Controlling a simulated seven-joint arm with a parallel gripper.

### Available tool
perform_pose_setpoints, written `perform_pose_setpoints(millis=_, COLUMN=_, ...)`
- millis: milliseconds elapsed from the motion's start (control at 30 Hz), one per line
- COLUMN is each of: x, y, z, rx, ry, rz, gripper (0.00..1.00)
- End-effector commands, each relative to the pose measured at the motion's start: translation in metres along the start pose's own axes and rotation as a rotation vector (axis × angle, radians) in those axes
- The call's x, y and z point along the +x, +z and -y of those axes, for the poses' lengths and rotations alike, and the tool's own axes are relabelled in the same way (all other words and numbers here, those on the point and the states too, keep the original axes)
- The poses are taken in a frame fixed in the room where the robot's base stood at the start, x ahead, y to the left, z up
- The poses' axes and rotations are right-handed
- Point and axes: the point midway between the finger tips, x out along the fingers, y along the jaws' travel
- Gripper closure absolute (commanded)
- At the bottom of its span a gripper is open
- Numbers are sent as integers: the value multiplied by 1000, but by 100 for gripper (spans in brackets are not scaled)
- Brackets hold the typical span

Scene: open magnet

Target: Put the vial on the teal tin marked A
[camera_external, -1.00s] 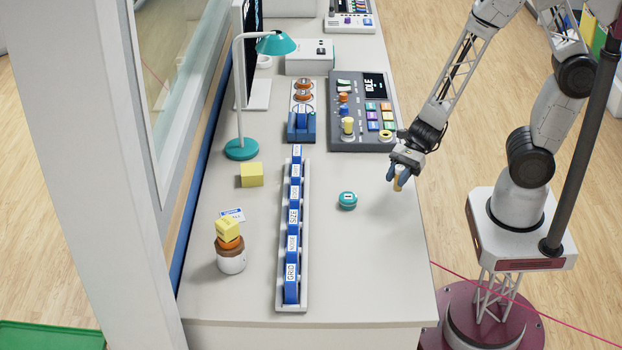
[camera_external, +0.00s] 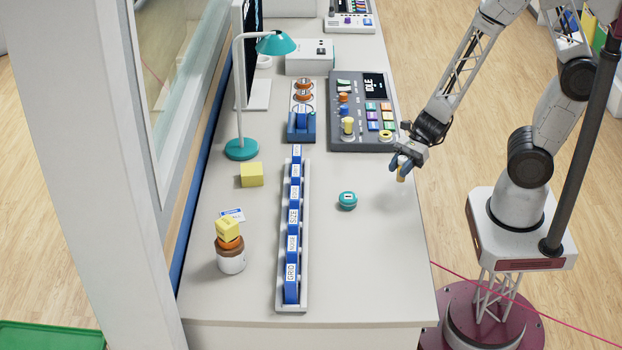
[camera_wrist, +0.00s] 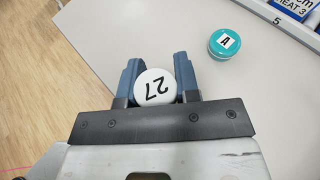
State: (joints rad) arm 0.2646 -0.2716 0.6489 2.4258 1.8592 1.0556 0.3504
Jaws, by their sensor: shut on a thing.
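In the external view my gripper (camera_external: 400,172) is shut on the vial (camera_external: 403,173), which looks upright with a tan side, near the desk's right edge. The teal tin (camera_wrist: 225,43) is a small round tin with an A on its white label. It also shows in the external view (camera_external: 347,200), standing on the desk left of and nearer the camera than my gripper, apart from it.
A long rack of blue labelled blocks (camera_external: 292,230) runs left of the tin. A control panel (camera_external: 362,112) lies behind. A yellow block (camera_external: 251,175), a jar with a yellow block on top (camera_external: 230,255) and a lamp (camera_external: 242,149) stand at left. The desk around the tin is clear.

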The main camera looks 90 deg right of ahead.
Motion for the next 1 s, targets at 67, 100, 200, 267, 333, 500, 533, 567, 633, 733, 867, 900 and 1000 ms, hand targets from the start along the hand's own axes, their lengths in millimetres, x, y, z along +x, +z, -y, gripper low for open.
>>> perform_pose_setpoints(millis=67, x=4, y=1, z=4, rx=0, ry=0, rz=0, gripper=94)
perform_pose_setpoints(millis=100, x=6, y=1, z=6, rx=1, ry=1, rz=0, gripper=94)
perform_pose_setpoints(millis=200, x=14, y=3, z=14, rx=0, ry=2, rz=0, gripper=94)
perform_pose_setpoints(millis=267, x=20, y=5, z=20, rx=-1, ry=2, rz=0, gripper=94)
perform_pose_setpoints(millis=333, x=28, y=7, z=27, rx=0, ry=2, rz=-1, gripper=94)
perform_pose_setpoints(millis=500, x=46, y=12, z=46, rx=0, ry=2, rz=-1, gripper=94)
perform_pose_setpoints(millis=533, x=49, y=13, z=49, rx=-1, ry=2, rz=-1, gripper=94)
perform_pose_setpoints(millis=567, x=52, y=14, z=52, rx=-1, ry=2, rz=-1, gripper=94)
perform_pose_setpoints(millis=633, x=60, y=16, z=60, rx=-1, ry=1, rz=-1, gripper=94)
perform_pose_setpoints(millis=733, x=70, y=18, z=71, rx=0, ry=1, rz=0, gripper=94)
perform_pose_setpoints(millis=867, x=84, y=22, z=84, rx=0, ry=2, rz=0, gripper=94)
perform_pose_setpoints(millis=900, x=88, y=23, z=88, rx=0, ry=2, rz=0, gripper=94)
perform_pose_setpoints(millis=1000, x=97, y=25, z=98, rx=0, ry=1, rz=0, gripper=94)
